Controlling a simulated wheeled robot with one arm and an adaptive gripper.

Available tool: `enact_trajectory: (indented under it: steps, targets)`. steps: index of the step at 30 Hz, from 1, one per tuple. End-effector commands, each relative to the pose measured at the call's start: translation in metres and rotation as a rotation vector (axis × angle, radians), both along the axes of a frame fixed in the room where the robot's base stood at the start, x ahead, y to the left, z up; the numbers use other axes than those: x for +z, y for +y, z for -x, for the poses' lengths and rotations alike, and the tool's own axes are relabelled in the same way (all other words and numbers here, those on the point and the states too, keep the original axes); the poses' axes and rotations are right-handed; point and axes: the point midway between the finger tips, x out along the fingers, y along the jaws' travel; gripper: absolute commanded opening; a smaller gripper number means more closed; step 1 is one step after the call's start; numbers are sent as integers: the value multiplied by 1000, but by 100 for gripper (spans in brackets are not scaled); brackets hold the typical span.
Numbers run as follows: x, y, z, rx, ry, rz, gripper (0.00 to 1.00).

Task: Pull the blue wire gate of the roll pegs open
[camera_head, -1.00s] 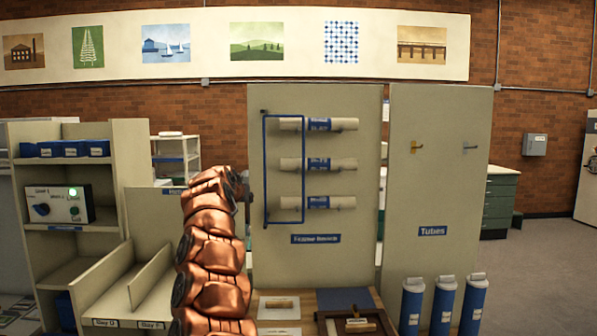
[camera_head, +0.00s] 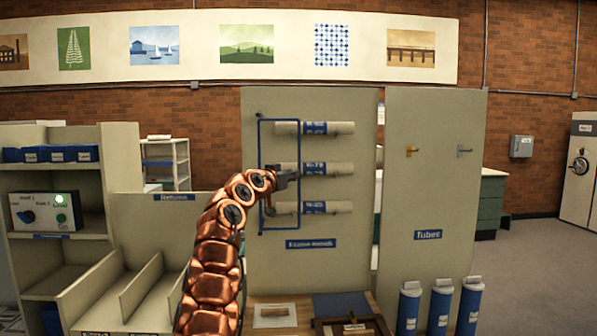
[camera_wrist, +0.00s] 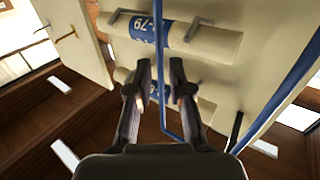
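The blue wire gate (camera_head: 279,120) is a tall thin rectangle across the left ends of the rolls on the upright panel. It looks closed. Three pale rolls with blue labels sit on the pegs: top (camera_head: 341,128), middle (camera_head: 340,169) and bottom (camera_head: 342,207). My gripper (camera_head: 296,173) is in front of the gate at the middle roll's height, by the gate's right bar. In the wrist view my gripper (camera_wrist: 161,64) has its fingers apart, and a thin blue bar (camera_wrist: 163,112) shows between them. Contact is unclear. A thicker blue bar (camera_wrist: 285,90) runs at the right.
The tubes panel (camera_head: 430,180) with two hooks stands to the right, with blue tubes (camera_head: 440,310) below it. Beige bays (camera_head: 150,290) and a shelf unit (camera_head: 60,285) stand to the left. A wooden surface with a dark frame (camera_head: 350,326) lies below the gate.

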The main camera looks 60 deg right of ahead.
Motion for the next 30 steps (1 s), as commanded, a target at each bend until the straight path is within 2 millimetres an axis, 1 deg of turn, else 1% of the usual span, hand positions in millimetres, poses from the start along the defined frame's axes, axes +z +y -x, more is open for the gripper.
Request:
enact_trajectory:
  steps: [1,3,15,21,30]
  targets:
    - [3,-6,1,-3,1,-1,20]
    - [2,-13,1,-4,3,-3,20]
    - [2,-43,-4,-1,2,-2,20]
    - [0,-49,-5,0,2,-3,20]
    - [-1,-50,-5,1,1,-3,20]
